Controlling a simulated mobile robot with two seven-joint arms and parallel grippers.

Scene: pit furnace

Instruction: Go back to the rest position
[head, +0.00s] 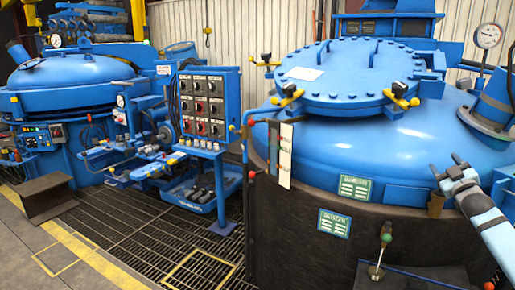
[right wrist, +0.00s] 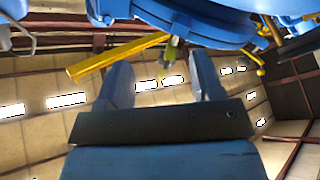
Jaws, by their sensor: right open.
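My right gripper (head: 446,166) is at the right side of the head view, its arm coming in from the lower right. Its two fingers are apart and it appears empty, in front of the blue furnace vessel (head: 340,150). In the right wrist view the gripper (right wrist: 161,75) also shows spread fingers with nothing held between them. Beyond them are blue equipment, a yellow bar (right wrist: 118,56) and a small green part (right wrist: 171,52). Whether the fingers touch the vessel cannot be told. My left gripper is not in view.
A bolted round lid (head: 345,75) with yellow clamps tops the vessel. A green-knobbed lever (head: 385,237) stands at its lower front. A control panel (head: 203,107) and a second blue vessel (head: 70,70) are to the left. The grated floor (head: 130,240) at lower left looks mostly clear.

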